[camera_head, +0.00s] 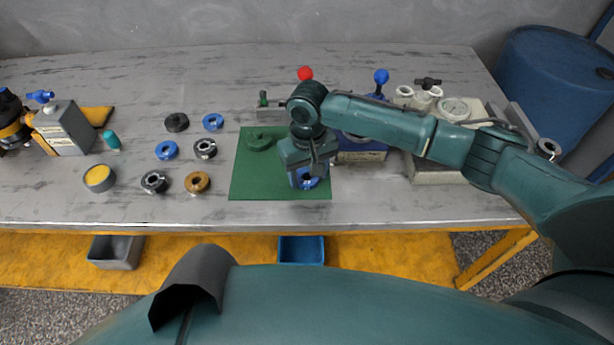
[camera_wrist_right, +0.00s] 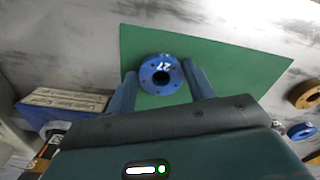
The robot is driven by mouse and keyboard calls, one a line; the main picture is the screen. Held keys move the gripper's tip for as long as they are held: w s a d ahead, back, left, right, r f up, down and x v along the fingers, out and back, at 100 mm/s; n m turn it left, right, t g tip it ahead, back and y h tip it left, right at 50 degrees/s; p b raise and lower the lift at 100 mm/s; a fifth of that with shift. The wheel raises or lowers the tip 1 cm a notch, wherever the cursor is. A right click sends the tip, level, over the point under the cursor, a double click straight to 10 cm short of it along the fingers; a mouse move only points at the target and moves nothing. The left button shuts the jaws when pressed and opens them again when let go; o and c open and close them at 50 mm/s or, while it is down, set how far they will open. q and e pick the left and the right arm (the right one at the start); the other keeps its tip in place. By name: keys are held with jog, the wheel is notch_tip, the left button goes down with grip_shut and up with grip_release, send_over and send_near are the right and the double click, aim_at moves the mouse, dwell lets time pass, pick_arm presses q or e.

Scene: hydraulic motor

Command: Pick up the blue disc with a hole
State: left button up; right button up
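A blue disc with a dark central hole and the white mark "27" (camera_wrist_right: 161,66) lies on the green mat (camera_wrist_right: 225,55) in the right wrist view. My right gripper (camera_wrist_right: 160,76) is open, with one finger on each side of this disc. In the head view the right gripper (camera_head: 308,174) points down over the mat's right front part. The blue disc (camera_head: 309,183) shows partly beneath it, mostly hidden by the gripper. Whether the fingers touch the disc cannot be told. Two other blue discs with holes (camera_head: 166,150) (camera_head: 213,121) lie left of the mat. My left gripper is not in view.
A dark green disc (camera_head: 258,140) lies on the mat's back left. Black, steel and orange rings (camera_head: 197,182) lie left of the mat. A blue-sided box (camera_head: 362,155) and a gauge unit (camera_head: 453,108) stand to the right. A red-knobbed lever (camera_head: 305,73) stands behind.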

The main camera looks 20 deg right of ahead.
jog(key=c, duration=0.7)
jog(key=shift+r, duration=0.1)
notch_tip(320, 180, up, 10)
jog(key=shift+f, duration=0.1)
dwell(0.4)
jog(key=r+p, duration=0.1)
jog(key=p, duration=0.2)
jog(key=shift+r, duration=0.35)
dwell(0.5)
